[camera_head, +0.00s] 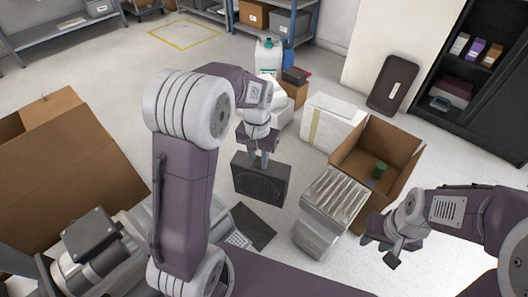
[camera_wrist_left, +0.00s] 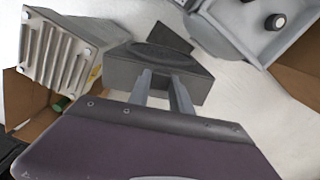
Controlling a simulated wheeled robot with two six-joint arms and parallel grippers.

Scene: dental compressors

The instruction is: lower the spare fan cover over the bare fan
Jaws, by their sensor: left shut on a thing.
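The spare fan cover (camera_head: 261,183) is a dark grey box with a round grille on its face. My left gripper (camera_head: 258,161) is shut on its upper edge and holds it near the middle of the head view. In the left wrist view the fingers (camera_wrist_left: 163,88) grip the cover (camera_wrist_left: 184,76), whose dark round recess faces away. I cannot make out the bare fan; my left arm hides part of the machine (camera_head: 97,245) at lower left. My right gripper (camera_head: 394,256) hangs empty at the right; its finger gap is unclear.
A ribbed grey unit (camera_head: 335,201) stands right of the cover, beside an open cardboard box (camera_head: 403,150). A dark flat sheet (camera_head: 251,227) lies below the cover. A large cardboard box (camera_head: 65,150) is at left. A white box (camera_head: 331,122) and a white jug (camera_head: 268,58) stand behind.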

